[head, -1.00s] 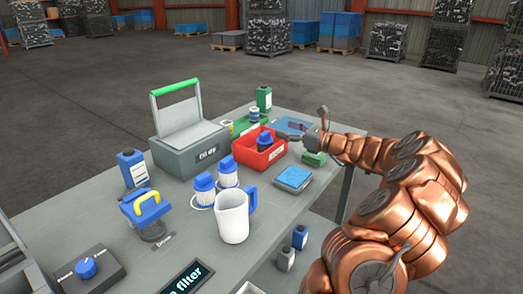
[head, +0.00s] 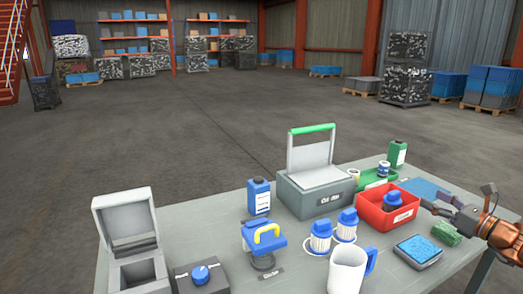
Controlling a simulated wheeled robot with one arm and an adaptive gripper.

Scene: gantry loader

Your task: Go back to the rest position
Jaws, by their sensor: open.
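My gripper (head: 458,207) is at the right of the head view, at the end of my copper-coloured arm (head: 503,236). It is open, with nothing seen between its fingers. It is over the right end of the table (head: 213,220), just right of a red bin (head: 378,219). A blue-capped item (head: 393,203) is in the bin, apart from the fingers as far as I can tell. A green block (head: 445,232) is below the gripper; the gap between them is hard to judge.
Open floor lies behind.

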